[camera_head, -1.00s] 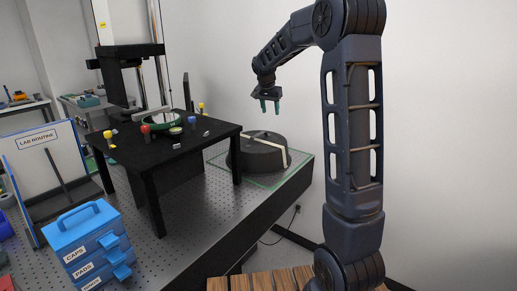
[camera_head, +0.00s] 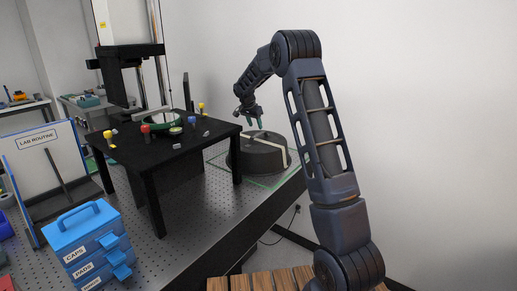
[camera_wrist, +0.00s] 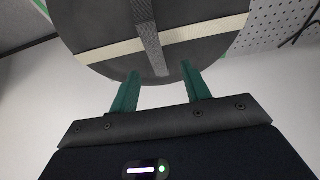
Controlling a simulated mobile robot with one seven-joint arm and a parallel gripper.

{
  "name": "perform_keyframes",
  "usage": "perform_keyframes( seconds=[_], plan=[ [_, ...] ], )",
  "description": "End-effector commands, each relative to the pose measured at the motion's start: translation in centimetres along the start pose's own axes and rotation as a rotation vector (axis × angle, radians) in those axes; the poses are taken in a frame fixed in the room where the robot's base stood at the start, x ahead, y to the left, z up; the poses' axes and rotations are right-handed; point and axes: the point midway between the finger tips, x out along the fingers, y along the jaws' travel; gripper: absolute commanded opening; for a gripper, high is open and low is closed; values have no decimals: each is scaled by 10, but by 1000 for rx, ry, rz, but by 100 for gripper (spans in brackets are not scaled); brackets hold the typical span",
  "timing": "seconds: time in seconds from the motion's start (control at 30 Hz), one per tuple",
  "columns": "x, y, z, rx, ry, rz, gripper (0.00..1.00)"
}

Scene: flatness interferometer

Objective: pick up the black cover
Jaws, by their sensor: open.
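The black cover (camera_head: 252,158) is a dark round drum with a pale strip across it. It stands on the perforated bench inside a green outline, to the right of the black table. In the wrist view its round top (camera_wrist: 105,22) shows a cream strip crossed by a grey raised bar. My gripper (camera_head: 248,122) is just above the cover's far side in the head view. In the wrist view its two green fingers (camera_wrist: 160,82) are apart with nothing between them, pointing toward the cover's near rim. I cannot tell whether they touch it.
The black table (camera_head: 165,150) with coloured knobs and a green ring stands close left of the cover. A blue drawer box (camera_head: 88,236) and a "LAB ROUTINE" board (camera_head: 40,165) are at the left. A wall is behind the bench.

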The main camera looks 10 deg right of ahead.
Motion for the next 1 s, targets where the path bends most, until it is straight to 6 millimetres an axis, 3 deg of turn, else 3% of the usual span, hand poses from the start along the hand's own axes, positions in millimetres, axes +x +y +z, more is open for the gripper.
perform_keyframes(
  seconds=[0.1, 0.37, 0.67, 1.0],
  plan=[
    [17, 0, 0, -1, 0, 0, 47],
    [33, 2, 1, 0, -1, 0, 47],
    [71, 6, 5, 0, -1, 0, 47],
    [75, 6, 5, 0, 1, -2, 47]
  ],
)
